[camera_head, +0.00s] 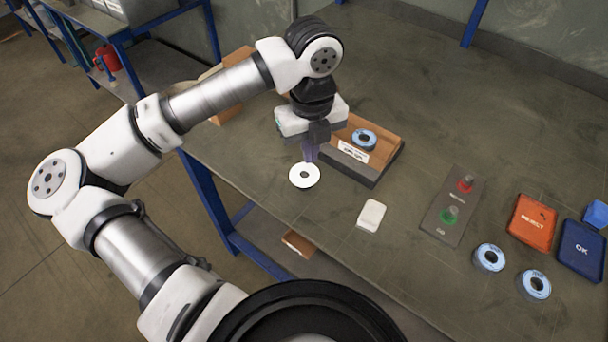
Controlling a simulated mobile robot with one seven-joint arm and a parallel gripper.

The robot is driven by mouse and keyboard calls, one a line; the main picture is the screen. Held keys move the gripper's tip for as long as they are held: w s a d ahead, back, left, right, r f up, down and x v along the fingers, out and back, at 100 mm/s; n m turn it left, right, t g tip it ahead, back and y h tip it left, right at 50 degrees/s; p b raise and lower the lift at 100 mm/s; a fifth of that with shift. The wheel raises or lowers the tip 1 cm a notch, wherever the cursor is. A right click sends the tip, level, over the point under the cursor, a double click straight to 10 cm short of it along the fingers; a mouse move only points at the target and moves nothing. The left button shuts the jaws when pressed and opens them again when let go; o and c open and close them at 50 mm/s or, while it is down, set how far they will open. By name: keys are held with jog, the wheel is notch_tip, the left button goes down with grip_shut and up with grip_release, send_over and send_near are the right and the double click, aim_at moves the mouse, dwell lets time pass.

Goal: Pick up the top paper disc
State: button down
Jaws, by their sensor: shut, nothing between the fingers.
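A white disc (297,181) with a dark centre hole lies on the workbench near its left edge; it looks like the paper disc. I cannot tell whether it is one disc or several stacked. My gripper (310,157) points down right at the far edge of the white disc in the picture. Its fingers are shut with nothing between them. I cannot tell whether the fingertips touch the disc or hover over it.
A wooden fixture (384,150) holding a blue disc (364,132) stands beside my gripper. A white block (371,215), a panel (440,232) with red and green knobs, two blue discs (489,268) (535,295), a red REJECT tray (531,239) and a blue OK tray (581,266) lie rightward.

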aim_at(304, 175)
jog(key=shift+f+b, duration=1.3)
jog(key=shift+b, duration=0.25)
dwell(0.5)
jog(key=shift+s+a+b, duration=0.35)
jog(key=shift+s+a, duration=0.25)
jog(key=shift+s, duration=0.25)
dwell(0.7)
jog(key=shift+r+p, duration=1.1)
jog(key=shift+r, duration=1.9)
